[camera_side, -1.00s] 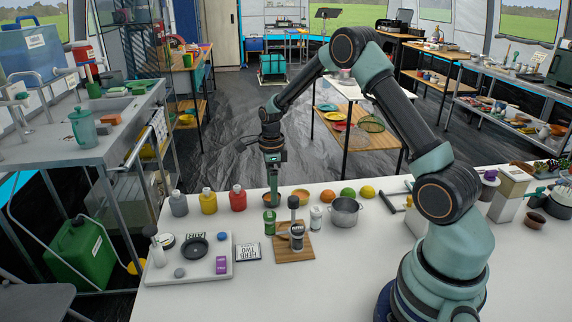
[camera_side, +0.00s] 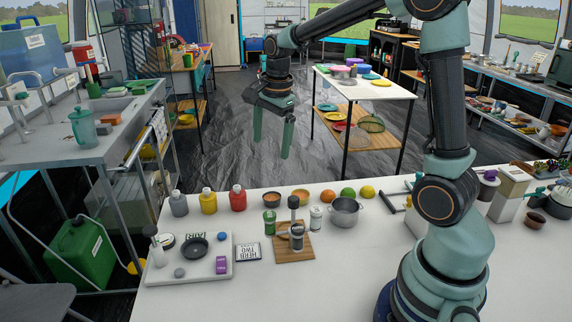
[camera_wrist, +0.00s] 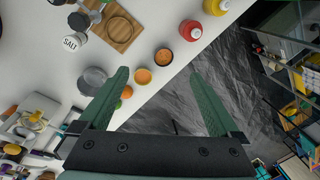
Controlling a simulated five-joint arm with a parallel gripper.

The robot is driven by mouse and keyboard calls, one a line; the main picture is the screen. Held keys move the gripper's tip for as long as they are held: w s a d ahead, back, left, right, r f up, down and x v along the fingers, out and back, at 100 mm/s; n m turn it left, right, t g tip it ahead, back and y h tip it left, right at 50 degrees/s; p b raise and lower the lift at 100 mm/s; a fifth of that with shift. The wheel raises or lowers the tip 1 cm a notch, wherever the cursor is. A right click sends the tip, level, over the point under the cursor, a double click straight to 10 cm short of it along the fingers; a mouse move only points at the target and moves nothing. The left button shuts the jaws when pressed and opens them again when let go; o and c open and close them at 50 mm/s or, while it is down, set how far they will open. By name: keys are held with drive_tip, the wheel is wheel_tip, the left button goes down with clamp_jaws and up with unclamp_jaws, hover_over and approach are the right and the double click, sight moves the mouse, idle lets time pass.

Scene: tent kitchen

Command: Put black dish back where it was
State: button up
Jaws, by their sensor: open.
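A round, shallow black dish (camera_side: 196,248) sits flat on the white tray (camera_side: 222,277) at the left of the white table in the side view. A small dark bowl with an orange inside (camera_side: 271,199) stands at the table's back edge; it also shows in the wrist view (camera_wrist: 163,58). I cannot tell for sure which of the two the task calls the black dish. My gripper (camera_side: 271,149) is open and empty, raised above and beyond the back edge. In the wrist view its fingers (camera_wrist: 159,74) are spread apart with nothing between them.
Grey, yellow and red bottles (camera_side: 238,198) stand left of the dark bowl. To its right are an orange-filled bowl (camera_side: 300,196), fruit and a metal pot (camera_side: 345,212). A wooden board (camera_side: 294,252) carries a dark grinder. The front middle of the table is clear.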

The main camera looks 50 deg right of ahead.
drive_tip(key=s+a+r+n+t, duration=0.3)
drive_tip(key=s+a+n, duration=0.6)
drive_tip(key=n, duration=1)
drive_tip(key=shift+s+r+t, duration=0.4)
drive_tip(key=shift+s+r, duration=0.2)
drive_tip(key=shift+s, duration=1.7)
drive_tip(key=shift+a, duration=0.1)
